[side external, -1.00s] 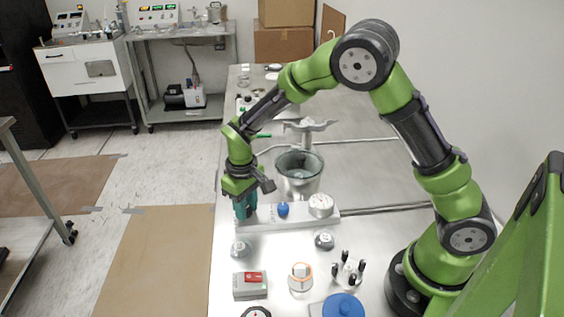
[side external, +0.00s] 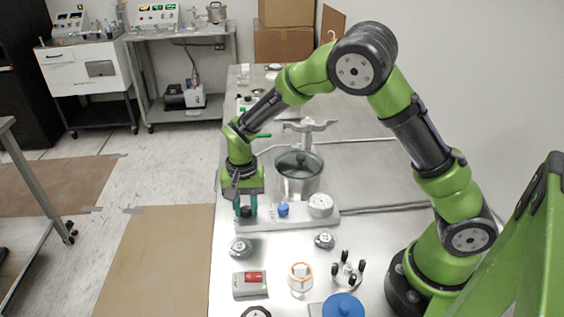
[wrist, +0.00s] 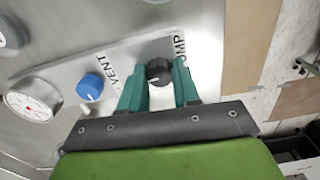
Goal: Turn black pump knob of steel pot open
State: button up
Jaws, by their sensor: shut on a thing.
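The black pump knob (wrist: 159,72) sits at the end of the light metal panel, beside the "PUMP" lettering, in the wrist view. My gripper (wrist: 160,80) has its teal fingers on either side of the knob and is shut on it. In the side view my gripper (side external: 245,212) points down at the left end of the panel (side external: 265,219), with the dark knob (side external: 246,211) between the fingers. The steel pot (side external: 299,180) stands behind the panel, with a dark round top on it.
A blue vent knob (side external: 283,208) and a white gauge (side external: 320,204) are on the same panel, right of my gripper. In front stand a grey box with a red switch (side external: 249,284), a white jar (side external: 300,279) and a blue lid (side external: 343,305). The table's left edge is close to my gripper.

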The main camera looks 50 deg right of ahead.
aim_at(246, 209)
jog(key=shift+m, duration=0.7)
jog(key=o, duration=1.1)
jog(key=shift+c, duration=0.2)
notch_tip(246, 209, up, 17)
